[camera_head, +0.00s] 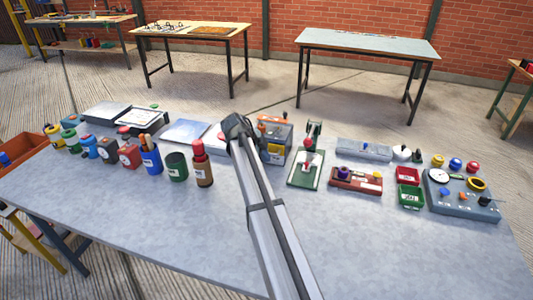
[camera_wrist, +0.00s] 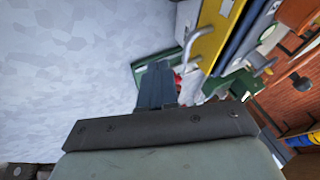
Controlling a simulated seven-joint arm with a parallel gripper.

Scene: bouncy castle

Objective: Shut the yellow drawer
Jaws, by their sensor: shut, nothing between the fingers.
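The yellow drawer (camera_wrist: 208,47) shows at the top right of the wrist view as a yellow front with a pale metal bar handle (camera_wrist: 188,44). How far it stands out is not clear. In the head view my gripper (camera_head: 232,124) is at the cabinet's left side.
A green-framed stand (camera_head: 306,168) is right of the cabinet. A brown bottle with a red top (camera_head: 202,168) and a dark green cup (camera_head: 176,166) stand left of my arm. Red (camera_head: 408,174) and green (camera_head: 411,196) bins lie farther right. The front of the grey table (camera_head: 150,235) is clear.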

